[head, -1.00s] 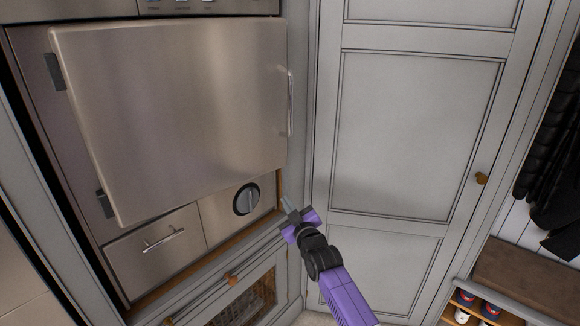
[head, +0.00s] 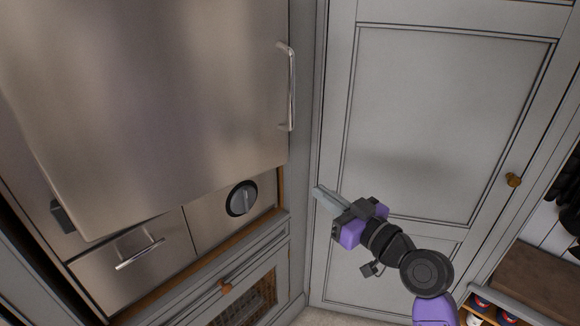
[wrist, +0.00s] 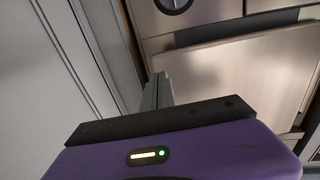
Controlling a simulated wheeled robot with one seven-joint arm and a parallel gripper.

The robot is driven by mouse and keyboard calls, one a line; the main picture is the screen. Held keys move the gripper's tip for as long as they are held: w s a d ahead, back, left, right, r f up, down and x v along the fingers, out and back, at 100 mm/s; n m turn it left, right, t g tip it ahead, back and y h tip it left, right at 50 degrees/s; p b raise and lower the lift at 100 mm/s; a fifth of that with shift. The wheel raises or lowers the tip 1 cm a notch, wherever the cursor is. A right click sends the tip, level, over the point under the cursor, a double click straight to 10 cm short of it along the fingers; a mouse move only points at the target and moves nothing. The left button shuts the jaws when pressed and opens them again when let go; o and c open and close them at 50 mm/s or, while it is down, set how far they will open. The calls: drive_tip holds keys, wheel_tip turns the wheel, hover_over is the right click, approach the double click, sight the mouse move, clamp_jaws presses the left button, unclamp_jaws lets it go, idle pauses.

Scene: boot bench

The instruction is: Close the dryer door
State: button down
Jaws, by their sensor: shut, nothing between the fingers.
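The dryer door (head: 150,90) is a flat brushed-metal panel filling the upper left of the head view. Its hinge side is at the left, and a bar handle (head: 287,85) is on its right edge. The door stands out from the dryer front; how wide its gap is at the right is hard to tell. My gripper (head: 318,191) is shut and empty, below and right of the handle, apart from the door. In the wrist view its closed fingers (wrist: 156,92) point up, with the door panel (wrist: 240,75) to the right.
Below the door are a drawer with a bar handle (head: 139,252) and a round dial (head: 242,199). A bench (head: 535,265) with shoes is at lower right.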

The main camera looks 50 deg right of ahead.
sight(282, 164)
drive_tip(key=w+p, duration=0.1)
drive_tip(key=w, duration=0.3)
drive_tip(key=w+d+p, duration=0.1)
drive_tip(key=w, duration=0.3)
drive_tip(key=w+p, duration=0.1)
drive_tip(key=w, duration=0.3)
drive_tip(key=shift+w+d+p, duration=0.2)
drive_tip(key=shift+d+p, duration=0.2)
